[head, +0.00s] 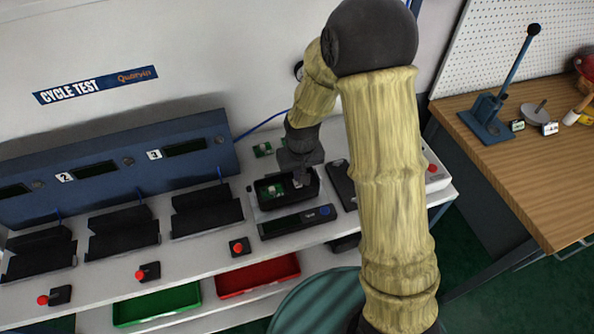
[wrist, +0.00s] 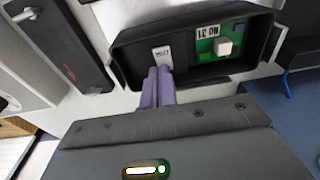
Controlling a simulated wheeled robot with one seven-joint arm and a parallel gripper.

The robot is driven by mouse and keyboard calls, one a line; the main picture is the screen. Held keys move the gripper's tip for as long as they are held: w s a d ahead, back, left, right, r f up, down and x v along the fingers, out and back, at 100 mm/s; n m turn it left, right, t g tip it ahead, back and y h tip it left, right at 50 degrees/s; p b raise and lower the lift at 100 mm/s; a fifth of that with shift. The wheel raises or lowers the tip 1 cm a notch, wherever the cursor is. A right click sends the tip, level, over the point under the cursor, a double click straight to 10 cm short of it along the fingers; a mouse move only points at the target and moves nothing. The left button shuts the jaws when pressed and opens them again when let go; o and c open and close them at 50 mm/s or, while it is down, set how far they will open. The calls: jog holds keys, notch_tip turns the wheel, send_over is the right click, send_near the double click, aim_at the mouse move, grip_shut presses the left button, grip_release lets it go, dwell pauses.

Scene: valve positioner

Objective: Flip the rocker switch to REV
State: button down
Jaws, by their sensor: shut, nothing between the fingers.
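No rocker switch or REV marking can be made out for certain in either view. My gripper (wrist: 158,88) has its two purple fingers together, with the tips at the near edge of a black open tray (wrist: 190,42). A small white printed tag (wrist: 162,56) lies in the tray just beyond the tips; I cannot tell whether they touch it. A green board (wrist: 222,42) with a white block and a printed label sits in the tray, right of the fingers. In the head view my gripper (head: 300,179) is over the right part of the tray, partly hidden by my wrist.
A scale-like unit with a dark display (head: 292,223) and blue button (head: 325,210) is in front of the tray. A dark flat device (head: 343,185) lies right of it. Numbered black stations (head: 207,209) and red buttons (head: 239,247) are left. A red bin (head: 258,276) is below.

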jog(key=shift+s+d+r, duration=0.15)
jog(key=shift+s+r, duration=0.05)
jog(key=shift+s, duration=0.25)
jog(key=shift+w, duration=0.1)
jog(key=shift+d+r, duration=0.1)
jog(key=shift+r+p, duration=0.65)
jog(key=shift+p, duration=0.05)
notch_tip(320, 180, up, 12)
jog(key=w+p, duration=0.1)
jog(key=shift+w+a+r, duration=0.2)
jog(key=shift+w+a, duration=0.2)
jog(key=shift+a, duration=0.05)
jog(key=shift+d, duration=0.1)
